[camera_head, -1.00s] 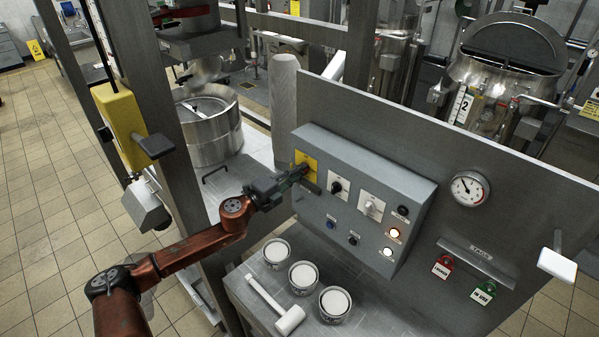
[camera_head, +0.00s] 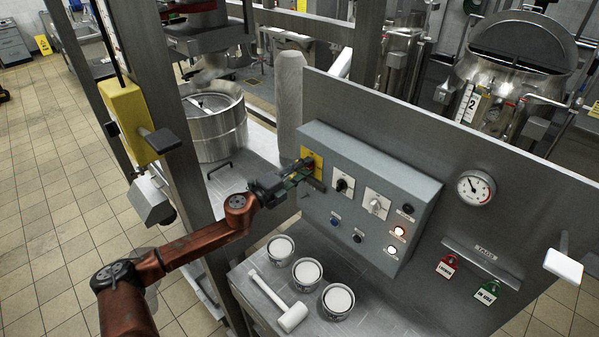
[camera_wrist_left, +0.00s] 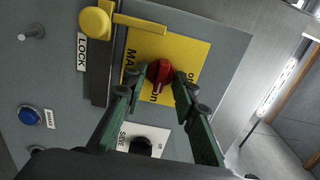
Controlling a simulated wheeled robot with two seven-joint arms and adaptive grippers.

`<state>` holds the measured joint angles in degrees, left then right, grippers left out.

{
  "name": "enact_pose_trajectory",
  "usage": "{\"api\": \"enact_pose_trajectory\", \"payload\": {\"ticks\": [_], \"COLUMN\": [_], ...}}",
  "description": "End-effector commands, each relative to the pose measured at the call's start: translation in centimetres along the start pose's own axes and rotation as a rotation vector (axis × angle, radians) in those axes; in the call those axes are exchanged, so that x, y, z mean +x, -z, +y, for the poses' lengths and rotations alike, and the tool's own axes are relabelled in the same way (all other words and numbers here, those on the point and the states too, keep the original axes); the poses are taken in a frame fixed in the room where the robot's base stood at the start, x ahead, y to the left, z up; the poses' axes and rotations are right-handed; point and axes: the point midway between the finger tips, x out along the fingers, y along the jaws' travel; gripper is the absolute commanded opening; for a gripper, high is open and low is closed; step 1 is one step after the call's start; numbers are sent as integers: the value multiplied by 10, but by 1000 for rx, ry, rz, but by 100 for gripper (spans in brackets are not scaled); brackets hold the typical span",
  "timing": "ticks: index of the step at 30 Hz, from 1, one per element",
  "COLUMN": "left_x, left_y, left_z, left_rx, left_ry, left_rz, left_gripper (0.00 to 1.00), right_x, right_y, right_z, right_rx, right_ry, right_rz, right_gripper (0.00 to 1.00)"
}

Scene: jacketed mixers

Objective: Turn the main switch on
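The main switch is a red knob (camera_wrist_left: 160,72) on a yellow plate (camera_wrist_left: 146,48), seen in the left wrist view. In the head view the yellow plate (camera_head: 317,160) is at the upper left of the grey control box (camera_head: 372,178), and the knob is hidden by my gripper. My left gripper (camera_head: 304,169) is at the plate. In the left wrist view its two green fingers (camera_wrist_left: 160,82) stand on either side of the red knob, apart, with slight gaps visible. Whether either pad touches the knob is unclear. My right gripper is not in view.
A yellow lock latch (camera_wrist_left: 96,21) is beside the plate. A blue button (camera_wrist_left: 30,115) and a black selector (camera_wrist_left: 143,146) are near. Below the box, white-topped jars (camera_head: 307,270) and a white mallet (camera_head: 291,316) rest on the bench. A gauge (camera_head: 475,188) is at right.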

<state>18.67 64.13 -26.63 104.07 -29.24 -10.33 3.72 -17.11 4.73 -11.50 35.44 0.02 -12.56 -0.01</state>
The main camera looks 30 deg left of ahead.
Motion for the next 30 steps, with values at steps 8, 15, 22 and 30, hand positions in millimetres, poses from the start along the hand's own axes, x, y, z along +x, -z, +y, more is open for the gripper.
{"api": "enact_pose_trajectory", "payload": {"ticks": [8, 15, 22, 30], "left_x": [-31, -72, -103, -118], "left_y": [0, -1, 0, 0], "left_z": [2, 3, 2, 1], "left_rx": [0, -1, -1, 0], "left_ry": [-4, -4, -3, -1], "left_rz": [0, -2, -1, 0], "left_gripper": [26, 26, 26, 26], "right_x": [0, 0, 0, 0], "right_y": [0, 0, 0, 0], "right_z": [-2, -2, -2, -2], "right_rx": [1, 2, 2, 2], "right_ry": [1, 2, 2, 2], "right_rz": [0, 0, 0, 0], "right_gripper": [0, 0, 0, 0]}}
